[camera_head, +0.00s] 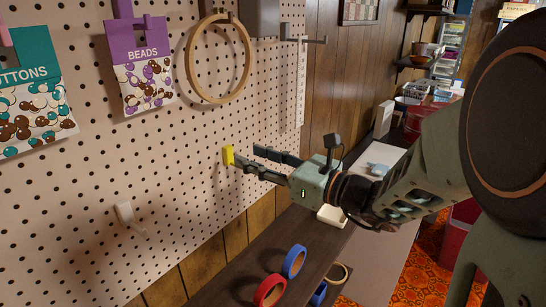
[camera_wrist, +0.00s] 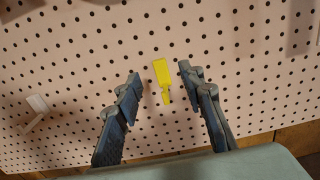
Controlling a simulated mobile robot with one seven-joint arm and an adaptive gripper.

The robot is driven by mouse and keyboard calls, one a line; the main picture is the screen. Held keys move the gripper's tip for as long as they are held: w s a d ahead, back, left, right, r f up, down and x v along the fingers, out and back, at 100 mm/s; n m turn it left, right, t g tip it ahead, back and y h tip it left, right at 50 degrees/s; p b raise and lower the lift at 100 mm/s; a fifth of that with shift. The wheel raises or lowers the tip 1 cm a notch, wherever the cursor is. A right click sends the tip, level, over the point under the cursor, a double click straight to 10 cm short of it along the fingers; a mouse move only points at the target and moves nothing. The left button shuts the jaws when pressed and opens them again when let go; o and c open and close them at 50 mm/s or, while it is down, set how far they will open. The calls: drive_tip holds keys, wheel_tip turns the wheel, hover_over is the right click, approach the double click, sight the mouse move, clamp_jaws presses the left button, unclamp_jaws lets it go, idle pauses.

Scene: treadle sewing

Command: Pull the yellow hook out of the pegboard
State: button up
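The yellow hook (camera_head: 229,155) is on the pegboard (camera_head: 185,150), seen near the middle of the head view. In the wrist view the yellow hook (camera_wrist: 162,80) lies between my two fingers, with its lower tip pointing down. My gripper (camera_head: 250,158) reaches toward the board from the right. In the wrist view my gripper (camera_wrist: 158,78) is open, with one finger on each side of the hook and visible gaps to both. The fingers do not look closed on anything. How deep the hook sits in the board is hidden.
A white hook (camera_head: 127,217) is on the board at lower left. A purple beads bag (camera_head: 140,70), a teal buttons bag (camera_head: 35,95) and a wooden hoop (camera_head: 190,62) hang above. Blue (camera_head: 294,262) and red (camera_head: 270,291) tape rolls are below. The board around the yellow hook is bare.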

sight(230, 149)
drive_tip(key=x, duration=0.6)
drive_tip(key=shift+p, duration=0.3)
drive_tip(key=shift+c, duration=0.2)
clamp_jaws()
drive_tip(key=shift+s+d+f, duration=0.1)
drive_tip(key=shift+s+d, duration=0.15)
drive_tip(key=shift+d, duration=0.15)
idle(0.5)
drive_tip(key=shift+s+d, duration=0.15)
drive_tip(key=shift+d, duration=0.1)
drive_tip(key=shift+s+d, duration=0.4)
drive_tip(key=shift+d, duration=0.2)
idle(0.6)
drive_tip(key=shift+b+v, duration=0.35)
drive_tip(key=shift+v, duration=2.05)
